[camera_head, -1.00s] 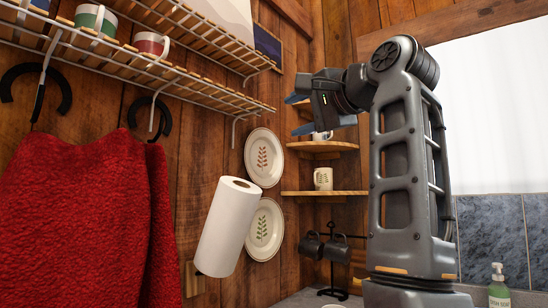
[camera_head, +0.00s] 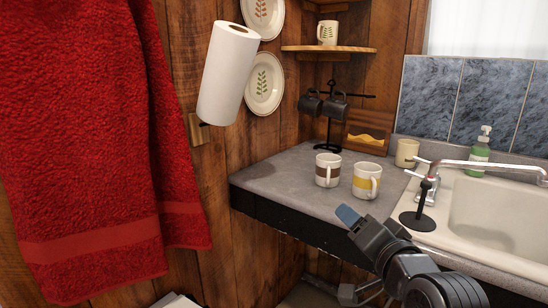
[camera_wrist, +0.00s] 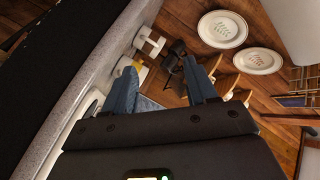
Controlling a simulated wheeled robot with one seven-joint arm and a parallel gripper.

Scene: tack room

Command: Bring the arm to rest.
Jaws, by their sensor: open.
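My gripper (camera_head: 349,216) shows in the head view at the lower right, at the front edge of the counter, with its blue fingers pointing up and left. My arm is low and comes in from the bottom right corner. In the wrist view my gripper (camera_wrist: 165,85) has its two blue fingers spread apart, with nothing held between them. Past the fingers, the mug rack and mugs show in the background.
The grey counter (camera_head: 275,188) carries a brown-banded mug (camera_head: 327,172), a yellow-banded mug (camera_head: 362,184) and a mug rack (camera_head: 329,130). A sink (camera_head: 490,215) with a faucet is at right. A red towel (camera_head: 95,140) and paper roll (camera_head: 226,75) hang at left.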

